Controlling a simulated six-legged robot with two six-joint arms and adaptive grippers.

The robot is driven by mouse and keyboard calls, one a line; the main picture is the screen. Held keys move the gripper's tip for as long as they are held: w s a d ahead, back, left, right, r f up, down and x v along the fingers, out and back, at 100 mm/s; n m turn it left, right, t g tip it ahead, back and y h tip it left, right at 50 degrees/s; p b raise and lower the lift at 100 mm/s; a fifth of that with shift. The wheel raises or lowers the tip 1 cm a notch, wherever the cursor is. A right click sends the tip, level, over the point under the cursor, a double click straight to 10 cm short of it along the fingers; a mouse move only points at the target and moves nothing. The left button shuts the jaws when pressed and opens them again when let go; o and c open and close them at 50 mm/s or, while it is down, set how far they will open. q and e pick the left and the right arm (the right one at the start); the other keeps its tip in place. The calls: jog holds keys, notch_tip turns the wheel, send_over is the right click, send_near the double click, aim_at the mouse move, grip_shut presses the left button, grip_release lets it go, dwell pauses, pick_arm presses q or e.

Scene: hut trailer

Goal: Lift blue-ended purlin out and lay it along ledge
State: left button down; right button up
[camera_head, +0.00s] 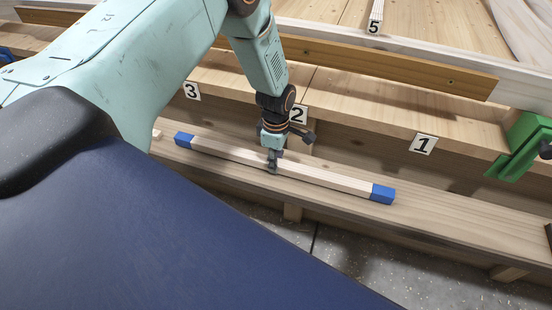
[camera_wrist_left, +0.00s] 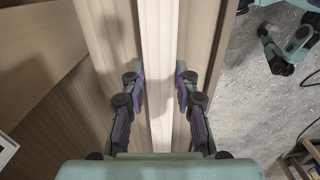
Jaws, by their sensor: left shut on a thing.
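The blue-ended purlin (camera_head: 323,177) is a long, pale wooden bar with a blue tip at each end. In the head view it lies lengthwise along the wooden ledge (camera_head: 460,217), or very close above it; I cannot tell if it touches. My left gripper (camera_head: 272,165) reaches down onto the purlin near its middle and is shut on it. In the left wrist view the pale purlin (camera_wrist_left: 158,75) runs between the two fingers (camera_wrist_left: 159,88). The fingers hide a short part of the bar.
Plates numbered 3 (camera_head: 191,91), 2 (camera_head: 298,114) and 1 (camera_head: 423,144) mark the beam behind the ledge. A green clamp (camera_head: 522,146) stands at the right. A brown board (camera_head: 390,68) lies farther back. The ledge right of the purlin is clear.

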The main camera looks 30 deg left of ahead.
pick_arm(q)
jog(key=shift+f, duration=0.4)
jog(key=c, duration=0.9)
grip_release()
jog(key=shift+c, duration=0.2)
notch_tip(320, 180, up, 12)
